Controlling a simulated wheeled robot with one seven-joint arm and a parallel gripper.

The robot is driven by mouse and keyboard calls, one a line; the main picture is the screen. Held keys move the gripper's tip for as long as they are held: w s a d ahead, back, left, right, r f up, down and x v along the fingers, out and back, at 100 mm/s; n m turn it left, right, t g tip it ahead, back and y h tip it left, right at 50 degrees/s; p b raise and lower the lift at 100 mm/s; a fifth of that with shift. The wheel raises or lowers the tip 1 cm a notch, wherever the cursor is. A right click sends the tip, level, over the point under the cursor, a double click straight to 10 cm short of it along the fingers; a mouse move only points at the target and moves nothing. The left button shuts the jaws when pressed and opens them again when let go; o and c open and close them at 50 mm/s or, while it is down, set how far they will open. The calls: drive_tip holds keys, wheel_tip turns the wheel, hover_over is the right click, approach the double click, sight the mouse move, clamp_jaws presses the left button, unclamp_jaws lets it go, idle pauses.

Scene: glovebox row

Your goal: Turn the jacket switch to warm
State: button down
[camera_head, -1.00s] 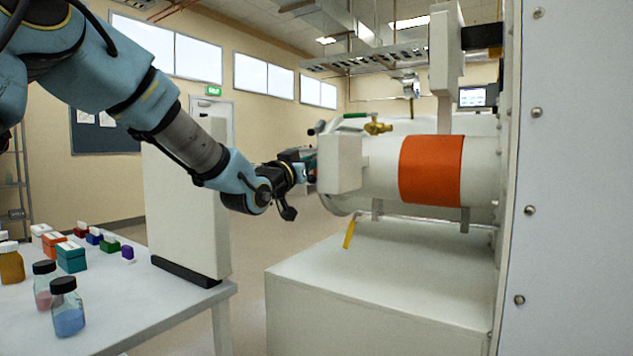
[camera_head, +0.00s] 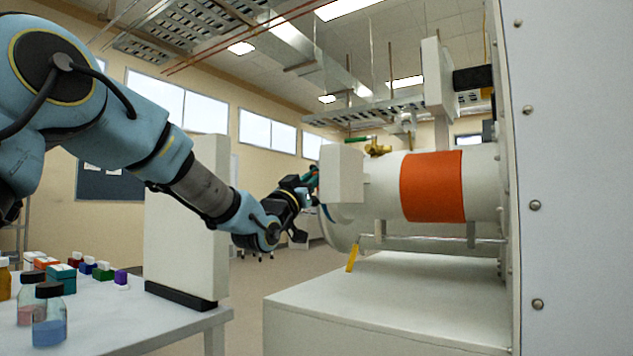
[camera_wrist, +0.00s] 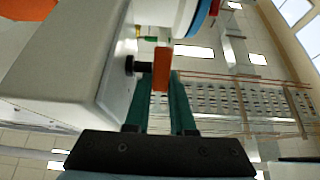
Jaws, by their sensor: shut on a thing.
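A small orange lever (camera_wrist: 161,68) sits on a black shaft (camera_wrist: 137,66) on the side of a white box in the wrist view. The white box (camera_head: 341,173) shows in the head view at the left end of the cylinder, and the lever is hidden there. My gripper (camera_wrist: 164,85), with teal fingers, is shut on the lever. In the head view my gripper (camera_head: 312,181) is at the box's left side, its fingers partly hidden. An orange jacket (camera_head: 432,186) wraps the white cylinder (camera_head: 482,180). I cannot read any switch marking.
A yellow tag (camera_head: 352,257) hangs below. A white upright panel (camera_head: 186,235) stands on the left table (camera_head: 150,330), beside bottles and small boxes. A white bench (camera_head: 390,305) is under the cylinder.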

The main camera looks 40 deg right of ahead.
drive_tip(key=c, duration=1)
unclamp_jaws()
drive_tip(key=shift+c, duration=0.2)
drive_tip(key=b+v, duration=0.1)
drive_tip(key=v, duration=1)
drive_tip(key=shift+b, duration=0.4)
drive_tip(key=shift+s, duration=0.1)
